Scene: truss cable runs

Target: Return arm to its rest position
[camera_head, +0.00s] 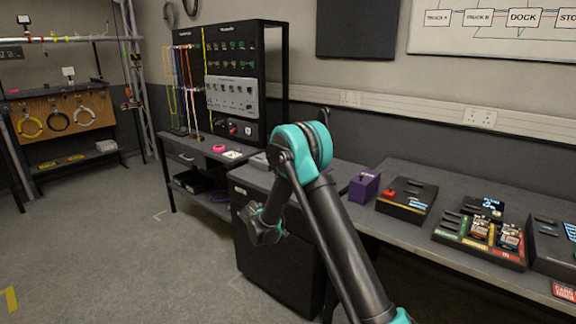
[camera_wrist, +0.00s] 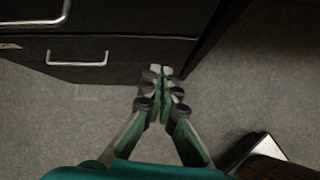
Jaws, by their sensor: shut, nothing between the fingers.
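My gripper shows in the wrist view (camera_wrist: 160,72) with its fingertips together and nothing between them. It hangs over the grey floor (camera_wrist: 240,85), in front of a dark drawer unit (camera_wrist: 125,52) with metal handles. In the head view my arm (camera_head: 335,235) rises from the bottom right to a teal elbow and bends down to the left. The wrist part (camera_head: 265,228) hangs beside the dark cabinet under the bench. The fingertips cannot be made out in the head view.
A workbench (camera_head: 410,232) runs along the right wall, holding a purple box (camera_head: 364,185), a black box with a red button (camera_head: 406,200) and a tray of modules (camera_head: 480,238). A black rack with hanging cables (camera_head: 235,85) stands further back. The floor at left (camera_head: 110,255) is clear.

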